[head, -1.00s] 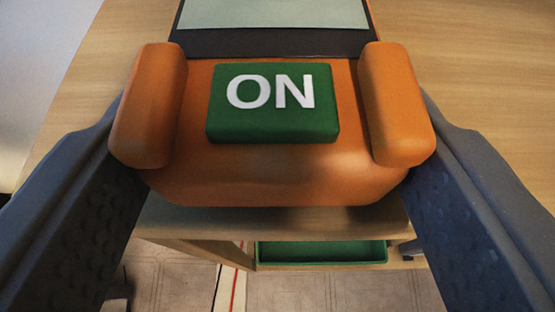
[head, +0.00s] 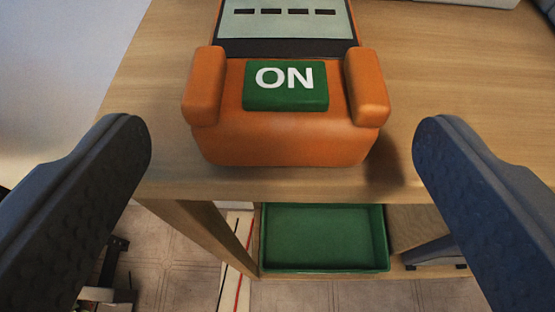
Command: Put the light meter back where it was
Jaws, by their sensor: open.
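The light meter (head: 280,145) is an orange device with a green ON button (head: 286,86) and a pale screen (head: 285,24) showing dark dashes. It rests on the wooden table (head: 455,90) near its front edge. My gripper (head: 281,150) is open and empty. Its dark fingers stand wide apart, one to the left and one to the right of the meter, with clear gaps and no contact. The far end of the meter is cut off by the top of the view.
A green tray (head: 325,238) sits on a lower shelf under the table. The tabletop to the right of the meter is clear. A pale object (head: 470,2) stands at the back right. Tiled floor with a red and a black line shows below.

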